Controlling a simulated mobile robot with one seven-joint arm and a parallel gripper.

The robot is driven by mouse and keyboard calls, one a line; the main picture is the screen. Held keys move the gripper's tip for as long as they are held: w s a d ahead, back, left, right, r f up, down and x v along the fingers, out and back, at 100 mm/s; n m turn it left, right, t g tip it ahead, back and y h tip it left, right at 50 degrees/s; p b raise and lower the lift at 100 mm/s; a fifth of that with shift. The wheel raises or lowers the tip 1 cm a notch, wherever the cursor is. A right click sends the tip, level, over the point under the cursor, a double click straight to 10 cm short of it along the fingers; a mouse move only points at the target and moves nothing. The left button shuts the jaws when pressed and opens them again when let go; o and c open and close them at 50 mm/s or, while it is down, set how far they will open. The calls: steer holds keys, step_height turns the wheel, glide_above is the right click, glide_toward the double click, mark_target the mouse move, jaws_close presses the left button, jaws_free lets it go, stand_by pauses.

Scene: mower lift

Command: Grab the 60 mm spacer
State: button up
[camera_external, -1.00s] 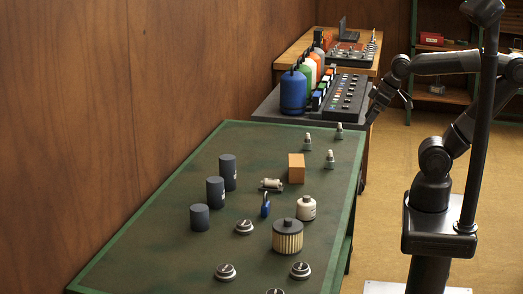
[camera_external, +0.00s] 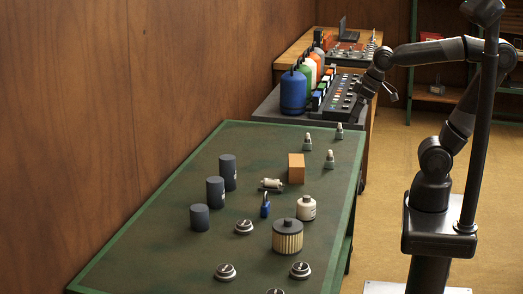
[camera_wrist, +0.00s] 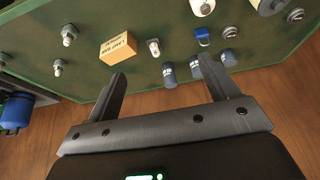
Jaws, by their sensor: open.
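Three dark grey cylindrical spacers of different heights stand upright in a row on the left of the green table. The tallest spacer (camera_external: 228,173) is farthest back, the middle spacer (camera_external: 215,192) is between, and the shortest spacer (camera_external: 199,218) is nearest. Their markings are too small to read, so I cannot tell which is 60 mm. In the wrist view the spacers show near the right finger: one (camera_wrist: 169,76), another (camera_wrist: 196,71) partly behind the finger, and a third (camera_wrist: 228,59). My gripper (camera_wrist: 162,70) is open and empty.
A cardboard box (camera_external: 296,168), a glass-like fuse part (camera_external: 271,184), a blue padlock (camera_external: 265,207), a white bottle (camera_external: 306,208) and a ribbed filter (camera_external: 287,237) share the green table (camera_external: 150,244). A wooden wall (camera_external: 80,120) borders its left. Colored bottles (camera_external: 293,92) stand behind.

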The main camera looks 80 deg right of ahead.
steer(key=w+a+g, duration=0.2)
steer(key=w+a, duration=0.4)
steer(key=w, duration=0.7)
steer(key=n+g, duration=0.1)
steer(key=g, duration=0.2)
glide_above(244, 223)
steer(key=f, duration=2.4)
steer(key=shift+w+d+f, duration=0.25)
steer(key=shift+d+f, duration=0.05)
steer(key=shift+f, duration=0.1)
steer(key=shift+s+a+f, duration=0.1)
steer(key=shift+f, duration=1.4)
steer(key=shift+s+a+f, duration=0.1)
steer(key=shift+f, duration=1.35)
steer(key=shift+c, duration=0.3)
steer(key=c, duration=1.1)
